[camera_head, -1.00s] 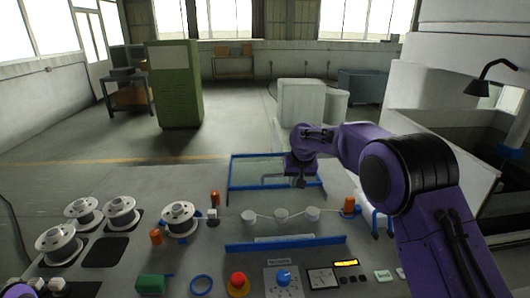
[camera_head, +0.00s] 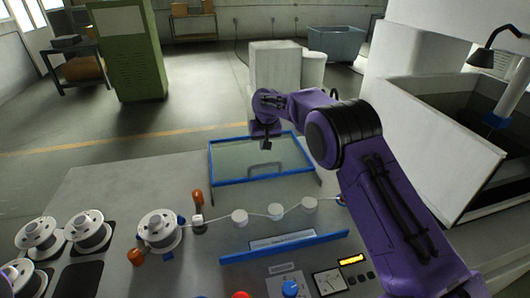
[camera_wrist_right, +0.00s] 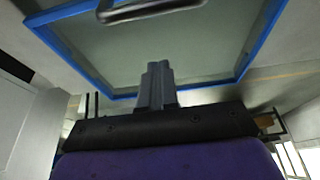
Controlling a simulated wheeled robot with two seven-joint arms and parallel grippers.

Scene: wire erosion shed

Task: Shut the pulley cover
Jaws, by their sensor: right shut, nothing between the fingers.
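The pulley cover (camera_head: 231,157) is a clear panel in a blue frame with a grey bar handle (camera_head: 265,169). It stands tilted up behind the row of white pulleys (camera_head: 276,211), which carry a wire. My right gripper (camera_head: 266,146) is shut and empty, at the cover's far upper edge in the head view; whether it touches cannot be told. In the right wrist view the shut fingers (camera_wrist_right: 156,84) point at the clear panel (camera_wrist_right: 205,62), with the blue frame around it and the handle (camera_wrist_right: 150,10) at the top. My left gripper is not in view.
White wire spools (camera_head: 161,228) stand at the left of the bench. A blue rail (camera_head: 285,247) runs in front of the pulleys, with a dial meter (camera_head: 329,281) and a blue knob (camera_head: 290,288) nearer. A white-walled tank (camera_head: 430,150) stands at the right.

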